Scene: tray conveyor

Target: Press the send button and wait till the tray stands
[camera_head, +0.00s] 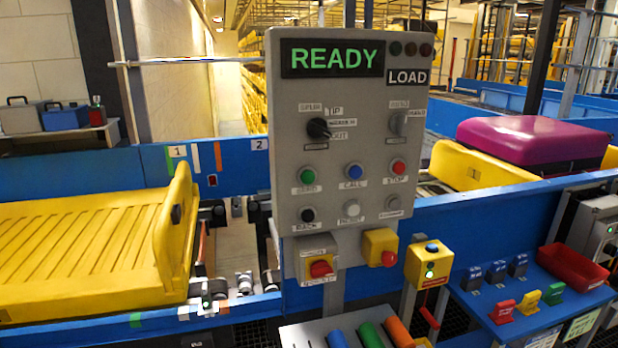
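The grey control panel (350,120) stands upright in the middle, its display (332,58) reading READY in green. The green button (307,176) at the left of its upper button row has a small label that seems to read SEND. The blue button (353,172) is labelled CALL and the red button (398,167) STOP. A yellow ribbed tray (80,250) lies empty on the blue-framed conveyor at the left. A second yellow tray (465,170) at the right carries a purple suitcase (535,140). Neither gripper is in view.
A yellow button box (429,263) stands right of the panel post. A blue shelf (535,300) at the lower right holds coloured tags and a red bin (573,268). Coloured cylinders (370,335) lie below the panel. The space directly before the panel face is clear.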

